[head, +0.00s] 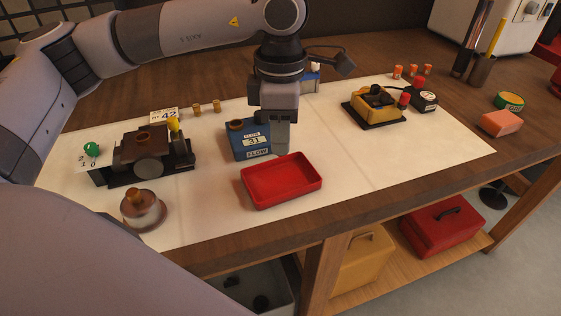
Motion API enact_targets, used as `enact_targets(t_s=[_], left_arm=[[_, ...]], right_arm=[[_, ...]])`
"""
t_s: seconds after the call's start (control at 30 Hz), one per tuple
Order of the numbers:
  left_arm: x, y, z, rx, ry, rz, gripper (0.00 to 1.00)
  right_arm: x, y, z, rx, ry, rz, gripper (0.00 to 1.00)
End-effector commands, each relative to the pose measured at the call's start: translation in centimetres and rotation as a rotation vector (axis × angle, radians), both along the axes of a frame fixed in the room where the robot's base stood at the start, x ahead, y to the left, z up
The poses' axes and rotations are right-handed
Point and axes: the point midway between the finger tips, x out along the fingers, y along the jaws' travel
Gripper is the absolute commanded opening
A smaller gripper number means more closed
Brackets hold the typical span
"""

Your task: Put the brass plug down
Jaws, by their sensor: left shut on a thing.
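My left gripper (280,148) points straight down just right of the blue FLOW 31 block (248,142), above or behind the far edge of the red tray (281,182). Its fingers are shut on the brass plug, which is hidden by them. How high the fingertips are above the mat cannot be told. Two small brass pieces (207,108) stand on the pale mat (350,170) beside the card marked 42 (164,115). The red tray looks empty. My right gripper is not in view.
A dark brown device (150,158) and a round brass-topped pot (142,208) stand at the left. A yellow device (375,106), a black gauge (424,96) and several orange pieces (412,71) stand at the right. The mat right of the tray is clear.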

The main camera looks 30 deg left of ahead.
Motion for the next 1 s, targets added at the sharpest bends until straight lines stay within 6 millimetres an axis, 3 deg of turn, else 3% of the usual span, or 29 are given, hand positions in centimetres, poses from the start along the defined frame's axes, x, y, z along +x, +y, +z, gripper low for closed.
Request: enact_targets(t_s=[0.5,0.97,1.0], left_arm=[[0.0,0.1,-6.4,0.001,0.000,0.002,0.00],[0.0,0.0,-7.4,0.000,-0.001,0.002,0.00],[0.0,0.0,-7.2,0.000,-0.001,0.002,0.27]], right_arm=[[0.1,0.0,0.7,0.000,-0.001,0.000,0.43],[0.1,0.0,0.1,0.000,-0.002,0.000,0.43],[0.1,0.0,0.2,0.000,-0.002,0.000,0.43]])
